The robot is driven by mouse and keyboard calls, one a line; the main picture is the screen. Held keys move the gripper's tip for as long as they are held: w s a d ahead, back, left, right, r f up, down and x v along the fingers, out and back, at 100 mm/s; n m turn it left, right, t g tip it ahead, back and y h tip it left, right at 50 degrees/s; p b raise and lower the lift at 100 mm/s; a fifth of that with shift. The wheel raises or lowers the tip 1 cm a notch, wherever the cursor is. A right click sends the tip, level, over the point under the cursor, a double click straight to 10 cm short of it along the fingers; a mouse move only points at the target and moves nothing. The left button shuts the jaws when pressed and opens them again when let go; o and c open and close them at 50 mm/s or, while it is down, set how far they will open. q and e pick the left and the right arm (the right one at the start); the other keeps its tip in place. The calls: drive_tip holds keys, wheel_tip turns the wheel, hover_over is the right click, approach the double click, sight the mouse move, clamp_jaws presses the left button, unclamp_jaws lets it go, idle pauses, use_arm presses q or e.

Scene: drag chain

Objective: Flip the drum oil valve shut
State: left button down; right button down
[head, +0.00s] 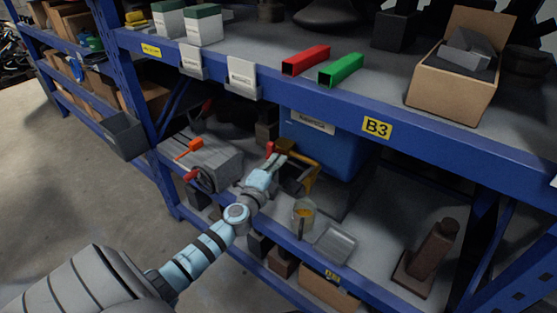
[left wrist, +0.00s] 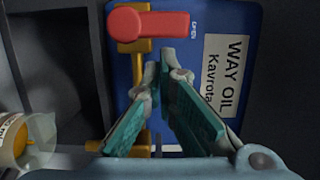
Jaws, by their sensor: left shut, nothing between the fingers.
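The blue oil drum (head: 322,150) sits on the lower shelf, labelled WAY OIL in the left wrist view (left wrist: 200,50). On its front is a yellow valve and pipe (head: 312,180), also in the left wrist view (left wrist: 130,75). The red valve lever (head: 269,150) lies crosswise over the yellow fitting in the left wrist view (left wrist: 150,23), its end beside the word OPEN. My left gripper (head: 279,160) is shut and empty, its fingertips (left wrist: 161,65) just below the lever in the wrist view; whether they touch it I cannot tell. My right gripper is out of view.
A clear jug (head: 303,214) with yellow content stands below the valve. A grey machine part (head: 205,160) with red and orange handles is to the left. The upper shelf beam (head: 330,113) runs above my gripper. A clear tray (head: 335,244) lies to the right.

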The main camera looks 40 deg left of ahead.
use_arm(q)
drive_tip(key=shift+w+a, duration=0.15)
drive_tip(key=shift+w, duration=0.35)
drive_tip(key=shift+r, duration=0.1)
drive_tip(key=shift+a+r+n+p, duration=0.1)
drive_tip(key=shift+n+p, duration=0.3)
drive_tip(key=shift+p, duration=0.15)
drive_tip(key=shift+r+p, duration=0.1)
drive_tip(key=shift+p, duration=0.2)
